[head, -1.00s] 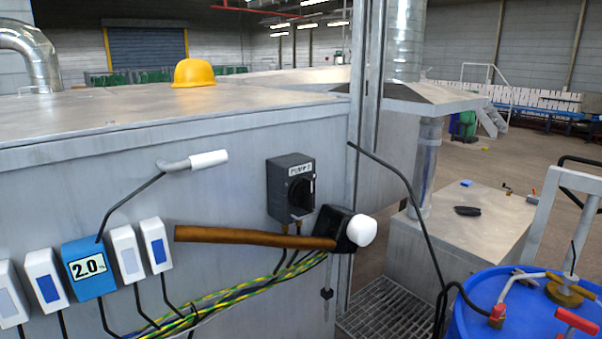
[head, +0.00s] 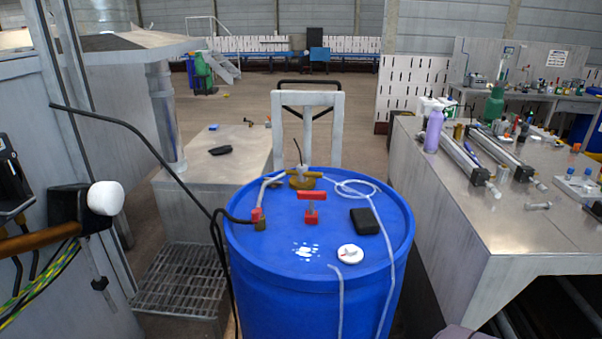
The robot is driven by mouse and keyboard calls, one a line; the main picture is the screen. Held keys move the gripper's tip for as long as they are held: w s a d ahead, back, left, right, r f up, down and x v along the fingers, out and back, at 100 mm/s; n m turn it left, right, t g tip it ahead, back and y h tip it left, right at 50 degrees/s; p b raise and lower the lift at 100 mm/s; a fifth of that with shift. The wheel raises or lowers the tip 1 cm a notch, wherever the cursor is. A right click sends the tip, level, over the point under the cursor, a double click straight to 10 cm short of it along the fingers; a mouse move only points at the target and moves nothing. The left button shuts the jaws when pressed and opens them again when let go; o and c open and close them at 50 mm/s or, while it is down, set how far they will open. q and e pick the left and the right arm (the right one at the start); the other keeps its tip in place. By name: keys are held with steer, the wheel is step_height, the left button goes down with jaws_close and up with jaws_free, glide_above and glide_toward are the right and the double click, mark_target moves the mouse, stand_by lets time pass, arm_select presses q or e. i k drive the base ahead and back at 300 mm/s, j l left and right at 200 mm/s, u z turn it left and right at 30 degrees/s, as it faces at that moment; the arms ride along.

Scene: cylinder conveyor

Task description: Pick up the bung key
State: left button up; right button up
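A blue drum (head: 262,278) stands in the middle of the head view. On its lid a red T-shaped handle (head: 312,195) stands upright on a grey stem above a small red base; this looks like the bung key. Just behind it is a brass fitting (head: 303,182) with a side bar. A red-and-brass hose fitting (head: 259,220) is at the lid's left. A black box (head: 365,221) and a round white piece (head: 350,254) lie on the lid to the right and front. Neither of my grippers is in view.
A black hose and a clear tube (head: 391,254) cross the drum's rim. A mallet with a white face (head: 105,198) is at the left cabinet. A metal workbench (head: 450,215) with cylinders and bottles stands right. A grey trolley frame (head: 308,105) is behind the drum.

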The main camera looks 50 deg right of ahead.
mark_target(311, 216)
steer(key=z, duration=1.85)
